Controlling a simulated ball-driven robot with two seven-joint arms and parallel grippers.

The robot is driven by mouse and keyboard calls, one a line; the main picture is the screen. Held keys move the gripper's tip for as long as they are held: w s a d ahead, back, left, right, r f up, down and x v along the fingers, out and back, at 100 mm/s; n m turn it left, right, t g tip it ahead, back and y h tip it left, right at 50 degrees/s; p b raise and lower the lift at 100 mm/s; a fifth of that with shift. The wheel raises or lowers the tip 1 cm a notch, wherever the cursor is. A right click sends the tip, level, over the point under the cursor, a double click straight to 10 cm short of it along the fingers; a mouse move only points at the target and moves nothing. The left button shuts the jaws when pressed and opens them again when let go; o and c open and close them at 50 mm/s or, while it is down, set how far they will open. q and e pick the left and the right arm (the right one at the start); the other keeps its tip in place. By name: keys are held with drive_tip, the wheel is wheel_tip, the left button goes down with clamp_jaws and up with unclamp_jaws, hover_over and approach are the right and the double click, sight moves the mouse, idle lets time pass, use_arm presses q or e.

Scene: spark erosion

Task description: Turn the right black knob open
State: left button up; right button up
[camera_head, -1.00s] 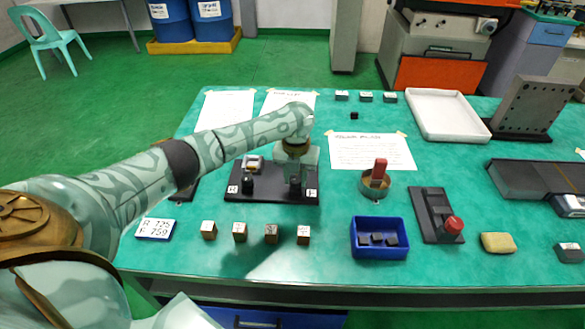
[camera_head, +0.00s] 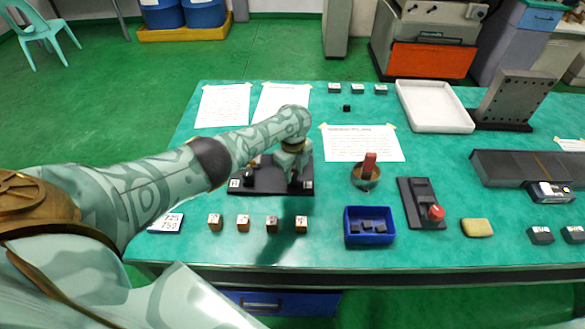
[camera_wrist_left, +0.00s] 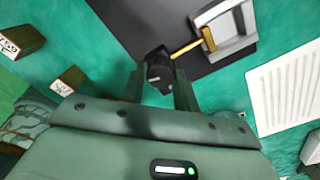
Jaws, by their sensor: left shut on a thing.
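The right black knob (camera_wrist_left: 158,74) sits between the fingers of my left gripper (camera_wrist_left: 160,90) in the wrist view, and the gripper is shut on it. In the head view my left gripper (camera_head: 296,178) reaches down onto the right end of the black board (camera_head: 270,189) and mostly hides that knob. The left black knob (camera_head: 248,175) stands at the board's left end, partly behind my forearm. A metal piece with a brass rod (camera_wrist_left: 187,47) is on the board beside the gripped knob. My right gripper is not in view.
Several small wooden blocks (camera_head: 243,223) stand in front of the board. To the right are a blue bin (camera_head: 370,239), a round cup with a red piece (camera_head: 365,178) and a black base with a red knob (camera_head: 422,203). A paper sheet (camera_head: 361,143) lies behind.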

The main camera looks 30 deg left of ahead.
sight(293, 173)
use_arm(q)
drive_tip(key=shift+r+n+p, duration=0.1)
drive_tip(key=shift+n+p, duration=0.35)
drive_tip(key=shift+n, duration=1.25)
drive_tip(key=o, duration=1)
drive_tip(key=shift+c, duration=0.2)
wheel_tip(293, 173, up, 16)
drive_tip(key=p, duration=1)
drive_tip(key=shift+r, duration=0.15)
